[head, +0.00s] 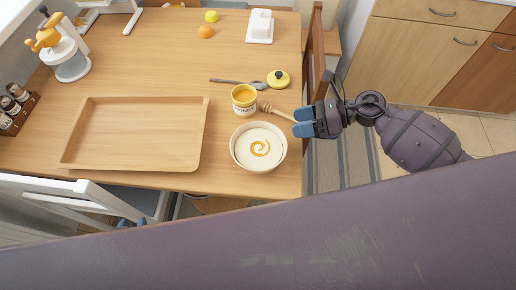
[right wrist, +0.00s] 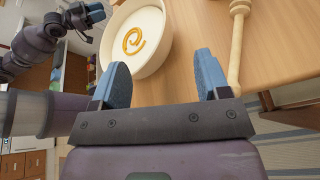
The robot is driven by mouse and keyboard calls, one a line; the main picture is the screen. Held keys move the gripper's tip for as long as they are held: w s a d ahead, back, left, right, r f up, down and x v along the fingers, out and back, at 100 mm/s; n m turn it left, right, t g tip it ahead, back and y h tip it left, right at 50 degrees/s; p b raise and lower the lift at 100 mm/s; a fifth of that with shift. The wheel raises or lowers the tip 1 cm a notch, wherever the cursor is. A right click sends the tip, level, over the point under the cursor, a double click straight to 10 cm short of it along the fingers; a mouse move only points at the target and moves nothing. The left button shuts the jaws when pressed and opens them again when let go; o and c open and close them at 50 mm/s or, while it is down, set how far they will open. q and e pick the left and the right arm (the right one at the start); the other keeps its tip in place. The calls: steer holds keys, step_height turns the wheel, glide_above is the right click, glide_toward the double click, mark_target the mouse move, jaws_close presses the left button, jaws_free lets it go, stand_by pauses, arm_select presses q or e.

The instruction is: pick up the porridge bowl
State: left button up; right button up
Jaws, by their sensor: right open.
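The porridge bowl (head: 258,147) is cream-coloured with an orange swirl on its white contents. It stands upright near the table's right front edge. It also shows in the right wrist view (right wrist: 138,42), beyond my right gripper (right wrist: 162,76). In the head view my right gripper (head: 304,121) is at the table's right edge, up and right of the bowl, apart from it. It is open and empty.
A honey jar (head: 244,98) and wooden dipper (head: 276,111) lie close behind the bowl; the dipper reaches towards my right gripper. A wooden tray (head: 135,162) is left of the bowl. A spoon (head: 238,83) and yellow lid (head: 278,79) lie behind. Chairs flank the table.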

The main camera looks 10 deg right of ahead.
mark_target(277, 129)
steer(key=shift+s+x, duration=0.15)
steer(key=shift+x, duration=1.5)
steer(key=shift+s+x, duration=0.15)
steer(key=shift+x, duration=1.5)
steer(key=shift+a+r, duration=0.1)
jaws_close()
